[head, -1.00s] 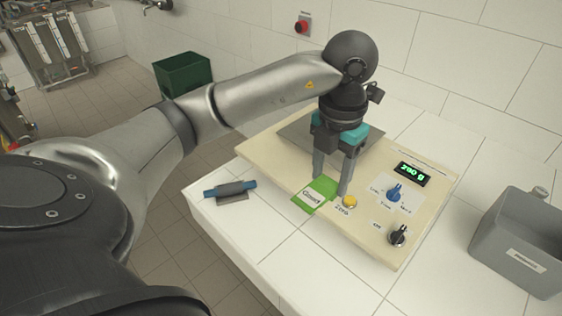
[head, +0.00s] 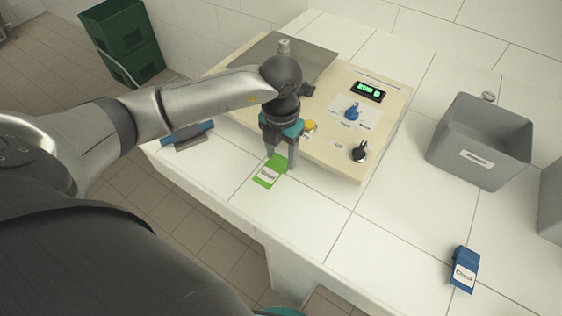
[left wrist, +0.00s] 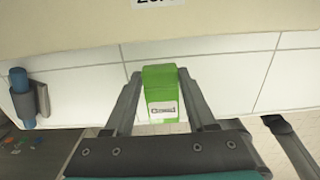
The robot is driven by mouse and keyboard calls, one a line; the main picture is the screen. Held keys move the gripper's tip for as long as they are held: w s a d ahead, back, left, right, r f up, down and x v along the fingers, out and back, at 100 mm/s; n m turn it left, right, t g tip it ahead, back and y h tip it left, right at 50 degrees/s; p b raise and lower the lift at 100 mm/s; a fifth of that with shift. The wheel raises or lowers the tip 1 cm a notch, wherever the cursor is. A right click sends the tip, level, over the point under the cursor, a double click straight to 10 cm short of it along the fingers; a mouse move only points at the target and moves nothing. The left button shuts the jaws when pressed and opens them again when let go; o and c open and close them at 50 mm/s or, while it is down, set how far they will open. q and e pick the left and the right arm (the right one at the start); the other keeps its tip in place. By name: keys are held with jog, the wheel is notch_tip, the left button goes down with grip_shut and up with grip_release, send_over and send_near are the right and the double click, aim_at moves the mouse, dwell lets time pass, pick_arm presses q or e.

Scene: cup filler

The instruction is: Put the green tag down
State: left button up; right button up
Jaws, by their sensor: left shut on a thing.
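The green tag (head: 270,172) has a white label that reads like "Good". My left gripper (head: 279,163) is shut on it, just off the front edge of the cream scale board (head: 335,160), over the white tiled counter. In the left wrist view the green tag (left wrist: 160,85) sits between the two fingers (left wrist: 158,100), its label facing the camera. I cannot tell whether the tag touches the counter.
A blue tag (head: 464,270) marked "Check" lies at the front right. A grey bin (head: 480,140) stands at the right. A blue-handled tool (head: 187,135) lies by the left edge. The counter between the board and the blue tag is clear.

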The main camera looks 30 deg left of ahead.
aim_at(281, 159)
pick_arm(q)
jog(key=shift+f, duration=1.6)
jog(key=shift+f, duration=0.1)
jog(key=shift+f+b, duration=0.15)
jog(key=shift+b, duration=0.2)
jog(key=o, duration=1.3)
jog(key=shift+o, duration=0.2)
jog(key=shift+r, duration=0.25)
notch_tip(281, 159, up, 12)
jog(key=p, duration=0.1)
